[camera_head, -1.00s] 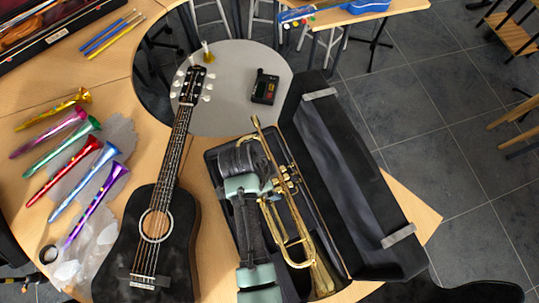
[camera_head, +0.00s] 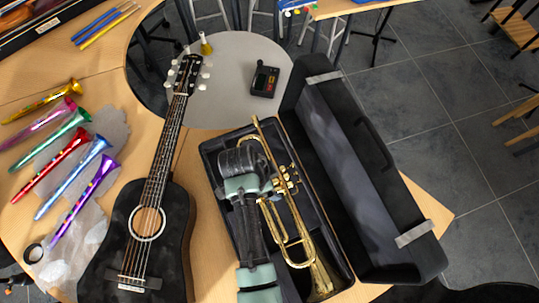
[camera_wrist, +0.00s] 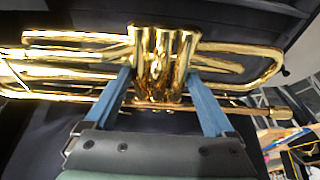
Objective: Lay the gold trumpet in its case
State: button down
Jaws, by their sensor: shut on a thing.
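The gold trumpet (camera_head: 298,215) shows within the outline of the open black case (camera_head: 208,160), lengthwise along it, bell toward the bottom of the head view. I cannot tell whether it rests on the case floor or hangs just above it. My gripper (camera_head: 281,184) reaches over the case from the left. In the wrist view my gripper's (camera_wrist: 160,88) two blue fingers close on either side of the valve block of the trumpet (camera_wrist: 165,50). My arm hides the case's left interior.
The case lid (camera_head: 350,165) stands open to the right. A black guitar (camera_head: 147,220) lies close on the left. Several colourful toy horns (camera_head: 60,165) lie further left. A black device (camera_head: 265,82) sits on the grey round table (camera_head: 225,105) beyond the case.

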jog(key=shift+w+f+b, duration=0.1)
jog(key=shift+f+b, duration=1.7)
jog(key=shift+f, duration=1.1)
grip_release()
jog(key=shift+f, duration=0.15)
jog(key=b+v, duration=0.1)
jog(key=v, duration=1.2)
